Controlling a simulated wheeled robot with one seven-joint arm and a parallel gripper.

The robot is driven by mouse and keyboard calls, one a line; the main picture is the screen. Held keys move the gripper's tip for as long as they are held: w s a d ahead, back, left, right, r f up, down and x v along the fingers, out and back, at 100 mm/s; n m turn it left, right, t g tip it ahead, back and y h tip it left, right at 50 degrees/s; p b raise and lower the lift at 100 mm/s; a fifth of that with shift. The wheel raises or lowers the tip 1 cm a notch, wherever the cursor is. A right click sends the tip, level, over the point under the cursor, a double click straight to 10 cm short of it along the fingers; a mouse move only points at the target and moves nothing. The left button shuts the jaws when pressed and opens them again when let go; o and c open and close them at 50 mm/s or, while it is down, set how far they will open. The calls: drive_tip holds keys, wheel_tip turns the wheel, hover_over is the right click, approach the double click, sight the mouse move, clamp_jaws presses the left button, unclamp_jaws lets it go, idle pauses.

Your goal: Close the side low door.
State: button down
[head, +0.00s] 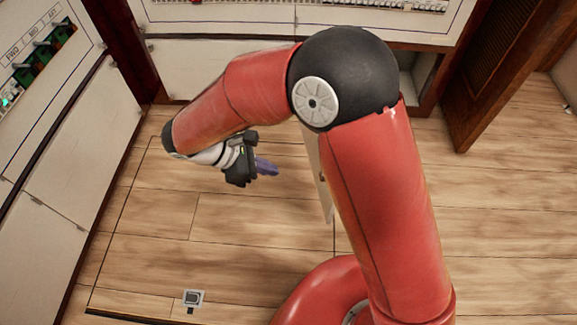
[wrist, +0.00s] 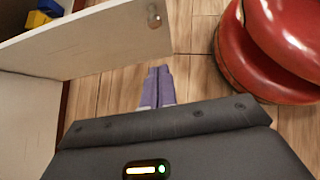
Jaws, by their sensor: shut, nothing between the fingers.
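A pale low door stands open; in the head view only a narrow strip of it (head: 325,185) shows beside my arm, which hides the rest. In the wrist view the door (wrist: 95,42) spans the upper left, with a small round knob (wrist: 153,15) near its free end. My gripper (head: 267,167) is low over the floor, left of the door in the head view. Its purple fingers (wrist: 157,85) are together and empty. In the wrist view they point just past the door's lower edge; I cannot tell whether they touch it.
Blue and yellow items (wrist: 42,12) show behind the door. A cabinet opening (head: 420,68) shows behind my arm. A left cabinet (head: 85,150) has switches above shut panels. A brown slatted door (head: 500,70) stands at right. The wooden floor (head: 160,240) is mostly clear.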

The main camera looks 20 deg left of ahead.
drive_tip(key=w+d+f+b, duration=0.1)
drive_tip(key=w+d+f, duration=0.3)
drive_tip(key=d, duration=0.5)
drive_tip(key=shift+w+f+b, duration=0.35)
drive_tip(key=shift+f+b, duration=0.05)
drive_tip(key=shift+f, duration=0.55)
